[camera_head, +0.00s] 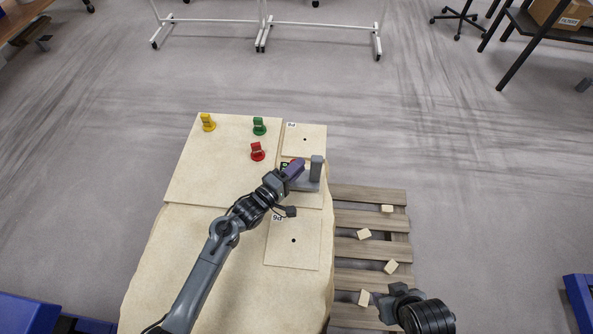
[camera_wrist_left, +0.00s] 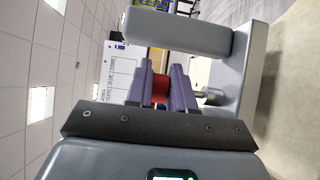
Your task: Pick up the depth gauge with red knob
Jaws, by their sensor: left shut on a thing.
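The depth gauge is a grey device with an upright post (camera_head: 317,168) and a flat base, on the panel at the right side of the board. In the left wrist view its grey body (camera_wrist_left: 247,75) fills the upper right, and a red knob (camera_wrist_left: 160,88) shows between my purple fingers. My left gripper (camera_head: 297,168) is shut on the red knob, beside the post; it also shows in the left wrist view (camera_wrist_left: 166,92). The fingers hide most of the knob. My right gripper (camera_head: 386,302) is over the pallet, away from the gauge; its fingers are unclear.
A red piece (camera_head: 257,152), a green piece (camera_head: 259,126) and a yellow piece (camera_head: 208,122) stand on the pale board (camera_head: 190,180). A square panel (camera_head: 293,255) with a dark hole lies nearer. Several small blocks lie on the wooden pallet (camera_head: 350,195) at right.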

